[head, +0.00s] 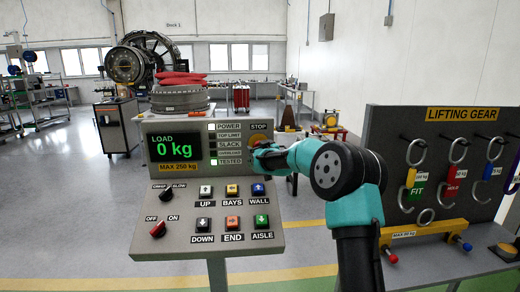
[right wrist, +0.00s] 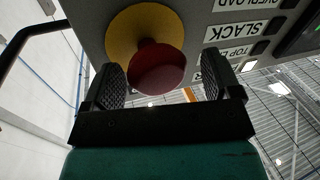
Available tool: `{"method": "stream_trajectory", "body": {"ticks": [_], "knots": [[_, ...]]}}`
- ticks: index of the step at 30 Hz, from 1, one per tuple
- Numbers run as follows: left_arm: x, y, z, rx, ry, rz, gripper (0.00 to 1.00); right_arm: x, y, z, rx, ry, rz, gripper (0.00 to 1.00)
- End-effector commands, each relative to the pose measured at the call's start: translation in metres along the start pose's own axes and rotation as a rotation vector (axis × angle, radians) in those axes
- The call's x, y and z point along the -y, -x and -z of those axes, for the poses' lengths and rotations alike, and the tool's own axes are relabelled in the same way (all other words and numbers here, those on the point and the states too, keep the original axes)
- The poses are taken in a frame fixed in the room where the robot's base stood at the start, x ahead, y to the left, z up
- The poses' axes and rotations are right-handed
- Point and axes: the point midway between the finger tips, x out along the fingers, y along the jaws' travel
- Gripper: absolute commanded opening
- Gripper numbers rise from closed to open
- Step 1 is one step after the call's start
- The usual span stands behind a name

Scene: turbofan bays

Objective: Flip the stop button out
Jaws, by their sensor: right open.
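The red stop button (right wrist: 156,68) with its yellow collar (right wrist: 130,30) shows in the right wrist view, between the two fingers of my right gripper (right wrist: 162,84). The gripper is open, with a gap showing on each side of the button head. In the head view the stop button sits under the STOP label (head: 259,126) at the upper right of the control panel (head: 212,240). My right gripper (head: 262,152) is at the button there and hides much of it. My left gripper is not in view.
The panel has a LOAD display (head: 174,147) reading 0 kg, a column of lamps, toggle knobs and several push buttons below. A lifting gear rack (head: 455,140) with hooks stands at the right. Open floor lies to the left.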

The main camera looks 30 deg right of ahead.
Motion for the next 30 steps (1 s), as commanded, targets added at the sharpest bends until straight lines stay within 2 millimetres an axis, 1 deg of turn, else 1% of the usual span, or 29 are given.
{"method": "stream_trajectory", "body": {"ticks": [8, 11, 14, 23, 30], "knots": [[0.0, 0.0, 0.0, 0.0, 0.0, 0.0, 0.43, 0.0, 0.003, 0.0, 0.0, 0.0, 0.0, 0.83], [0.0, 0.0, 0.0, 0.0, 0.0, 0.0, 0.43, -0.001, 0.009, 0.0, -0.001, 0.0, -0.001, 0.83], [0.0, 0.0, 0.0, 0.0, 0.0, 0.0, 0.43, -0.001, 0.02, 0.001, -0.001, 0.0, -0.001, 0.83], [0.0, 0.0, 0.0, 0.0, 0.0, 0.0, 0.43, -0.001, 0.066, 0.001, 0.0, 0.0, -0.001, 0.83], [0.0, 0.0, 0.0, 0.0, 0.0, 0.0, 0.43, -0.001, 0.107, 0.001, 0.0, 0.0, -0.001, 0.83]]}}
